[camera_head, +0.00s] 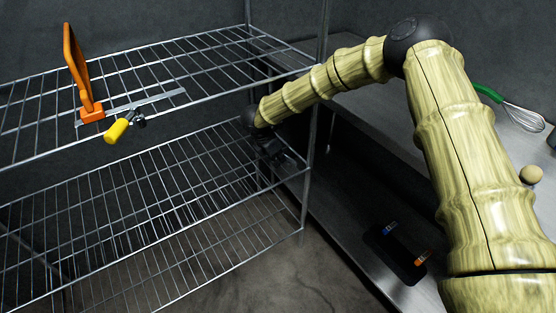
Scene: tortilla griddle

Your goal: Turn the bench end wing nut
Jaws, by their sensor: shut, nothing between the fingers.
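My gripper (284,160) is small and dark at the end of my arm, by the right end of the wire rack, and it is shut and empty. On the upper rack shelf lies a device with an upright orange paddle (76,58), an orange block (91,112), a flat metal bar (160,99) and a yellow knob (116,131). A small dark part (139,122) sits beside the yellow knob; it is too small to tell whether it is a wing nut. I cannot make out any wing nut for certain. My gripper is well to the right of this device and lower in the picture.
The wire rack has an upper shelf (38,118) and a lower shelf (100,240), with a post (307,190) close to my gripper. My arm crosses over the metal bench. A green-handled whisk (520,116), a beige ball (531,174) and a dark tray (392,262) are at right.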

